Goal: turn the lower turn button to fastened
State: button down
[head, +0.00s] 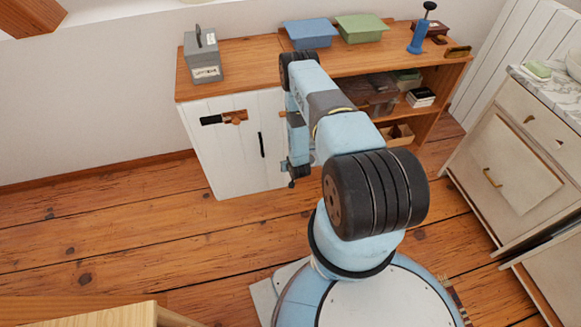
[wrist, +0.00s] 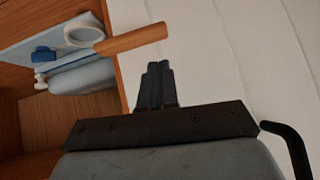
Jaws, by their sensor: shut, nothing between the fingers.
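The lower turn button (wrist: 132,40) is a plain wooden bar in the wrist view. It crosses the cabinet's wooden edge post, lies slightly tilted, and its right end reaches over the white door (wrist: 220,60). My gripper (wrist: 158,66) is shut and empty in front of the door, close to that right end, with a small gap in the picture; I cannot tell the depth. In the head view my arm hides the lower button and most of the gripper. A small wooden piece, apparently the upper turn button (head: 282,114), shows beside my arm on the white door (head: 225,160).
The door has a black handle (head: 262,145), also at lower right in the wrist view (wrist: 290,140), and a black-and-brown fitting (head: 224,118). The open shelves hold boxes. A grey box (head: 203,60) and blue bin (head: 311,34) stand on top. The floor at left is clear.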

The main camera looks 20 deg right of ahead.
jog(key=a+v, duration=0.1)
jog(key=v, duration=0.9)
jog(key=shift+r, duration=0.15)
jog(key=shift+w, duration=0.1)
